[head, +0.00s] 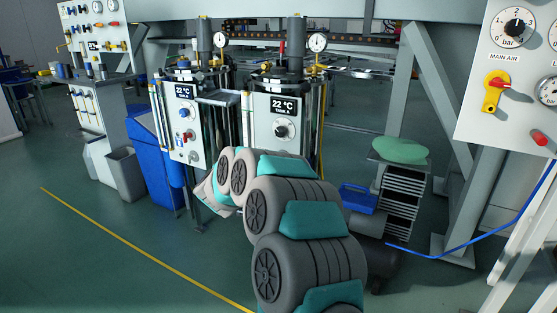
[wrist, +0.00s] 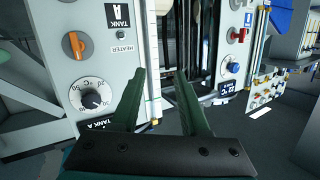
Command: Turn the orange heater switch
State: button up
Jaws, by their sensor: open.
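The orange heater switch (wrist: 74,45) shows in the wrist view at upper left, on the white Tank A panel (wrist: 110,66). Its handle looks roughly upright in that view. The HEATER label beside it appears upside down. My gripper (wrist: 161,76) is open and empty, with its two dark green fingers apart. The fingertips are right of the switch in the wrist view and apart from it. In the head view, the panel with the black knob (head: 281,130) stands behind my arm. My arm hides its lower part, and I cannot see the orange switch there.
A black dial knob (wrist: 92,100) sits near the switch on the same panel. A neighbouring panel (head: 184,125) carries a blue knob and a red handle. A blue bin (head: 150,160) stands to the left. Open green floor lies at the front left.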

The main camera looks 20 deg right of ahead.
jog(key=shift+w+d+f+m+g+h, duration=0.5)
jog(key=shift+d+h, duration=0.75)
jog(key=shift+d, duration=1.7)
jog(key=shift+w+d+f+m+g+h, duration=0.3)
jog(key=shift+d+f+m+g+h, duration=0.7)
jog(key=shift+d, duration=1.9)
jog(key=shift+w+d+f+m+g+h, duration=0.3)
jog(key=shift+d+h, duration=1.25)
jog(key=shift+d, duration=1.4)
jog(key=shift+w, duration=0.1)
grip_shut()
